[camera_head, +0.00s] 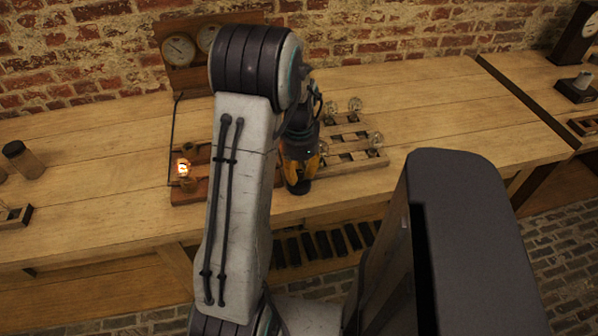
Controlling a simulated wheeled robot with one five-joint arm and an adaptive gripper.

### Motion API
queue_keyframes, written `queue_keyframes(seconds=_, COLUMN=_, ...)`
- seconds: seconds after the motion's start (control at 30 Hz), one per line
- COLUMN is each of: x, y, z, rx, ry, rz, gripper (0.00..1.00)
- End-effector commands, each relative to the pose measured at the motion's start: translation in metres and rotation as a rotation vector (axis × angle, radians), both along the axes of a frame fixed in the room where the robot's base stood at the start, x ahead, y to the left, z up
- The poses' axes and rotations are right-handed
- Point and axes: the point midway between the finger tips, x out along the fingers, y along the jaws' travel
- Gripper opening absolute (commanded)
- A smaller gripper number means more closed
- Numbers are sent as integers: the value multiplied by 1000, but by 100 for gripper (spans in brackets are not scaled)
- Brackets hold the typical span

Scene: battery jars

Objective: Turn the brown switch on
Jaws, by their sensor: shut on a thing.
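My gripper (299,184), dark with orange sides, points down at the bench between two wooden boards. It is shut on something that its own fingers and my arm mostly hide. I cannot make out a brown switch for certain. The reddish-brown board (188,192) on the left carries a small glowing orange lamp (183,168). My forearm covers the right part of this board. The lighter slatted wooden board (360,164) lies just right of my gripper and holds several round glass bulbs, which look unlit.
Two round gauges stand on a wooden panel (174,78) at the wall. A dark jar (23,159) stands at far left. A dark clock (578,32) stands at far right. The bench right of the slatted board (440,110) is clear. Dark slots show under its front edge.

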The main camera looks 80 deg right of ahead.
Motion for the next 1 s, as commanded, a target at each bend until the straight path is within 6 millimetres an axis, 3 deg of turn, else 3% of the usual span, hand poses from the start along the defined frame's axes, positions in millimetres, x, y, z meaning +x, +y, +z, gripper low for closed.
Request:
queue_keyframes(seconds=0.23, x=0, y=2, z=-2, rx=6, ry=-1, rz=-1, gripper=0)
queue_keyframes(seconds=0.27, x=0, y=2, z=-2, rx=6, ry=-1, rz=-1, gripper=28)
queue_keyframes(seconds=0.53, x=0, y=1, z=-1, rx=3, ry=-1, rz=0, gripper=52)
queue_keyframes(seconds=0.83, x=0, y=0, z=1, rx=0, ry=0, rz=0, gripper=52)
queue_keyframes(seconds=1.0, x=0, y=-1, z=15, rx=-3, ry=1, rz=0, gripper=52)
